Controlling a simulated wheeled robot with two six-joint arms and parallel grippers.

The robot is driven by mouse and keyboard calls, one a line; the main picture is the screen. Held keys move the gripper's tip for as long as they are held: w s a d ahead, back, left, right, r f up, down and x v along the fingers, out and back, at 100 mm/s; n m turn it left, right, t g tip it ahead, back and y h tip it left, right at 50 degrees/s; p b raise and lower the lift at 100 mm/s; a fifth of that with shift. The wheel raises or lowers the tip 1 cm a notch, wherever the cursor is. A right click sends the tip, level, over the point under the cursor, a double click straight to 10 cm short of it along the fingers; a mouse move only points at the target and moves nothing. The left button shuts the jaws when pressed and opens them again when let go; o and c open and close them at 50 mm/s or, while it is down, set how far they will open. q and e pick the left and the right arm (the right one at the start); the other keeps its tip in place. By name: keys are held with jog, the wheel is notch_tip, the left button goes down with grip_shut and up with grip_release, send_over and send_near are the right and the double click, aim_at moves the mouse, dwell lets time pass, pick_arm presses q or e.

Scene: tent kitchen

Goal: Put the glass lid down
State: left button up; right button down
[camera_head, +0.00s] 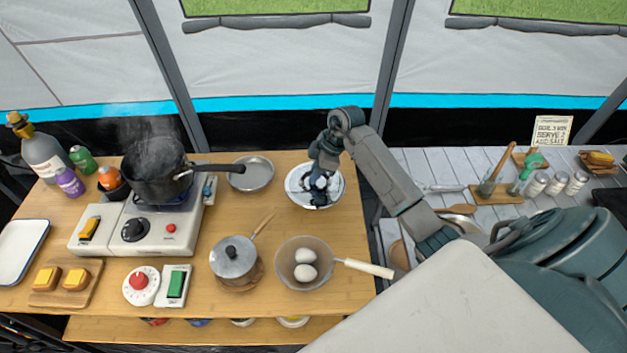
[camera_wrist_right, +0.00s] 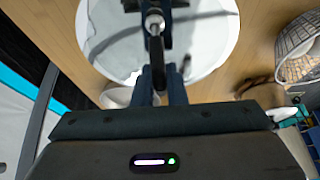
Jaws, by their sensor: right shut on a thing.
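My right gripper (camera_head: 319,186) reaches down over a white round plate (camera_head: 293,196) at the back right of the wooden table. It is shut on the glass lid (camera_wrist_right: 205,45), whose clear disc is hard to make out against the white plate. In the right wrist view the fingers (camera_wrist_right: 158,68) are close together at the dark, upright grip in the middle of the lid. I cannot tell whether the lid touches the plate. My left gripper is not in view.
A steaming dark pot (camera_head: 158,178) stands on the stove (camera_head: 140,228). A metal dish (camera_head: 251,174) is left of the plate. A strainer with two eggs (camera_head: 304,263) and a small lidded saucepan (camera_head: 236,262) stand nearer the front. Bare wood lies between them and the plate.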

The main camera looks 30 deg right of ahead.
jog(key=f, duration=0.2)
jog(key=w+f+p, duration=0.1)
jog(key=f, duration=0.1)
jog(key=shift+s+f, duration=0.2)
jog(key=shift+f, duration=0.1)
jog(key=shift+f, duration=0.1)
jog(key=c, duration=1.5)
grip_release()
jog(key=shift+w+f, duration=0.1)
jog(key=shift+o, duration=0.2)
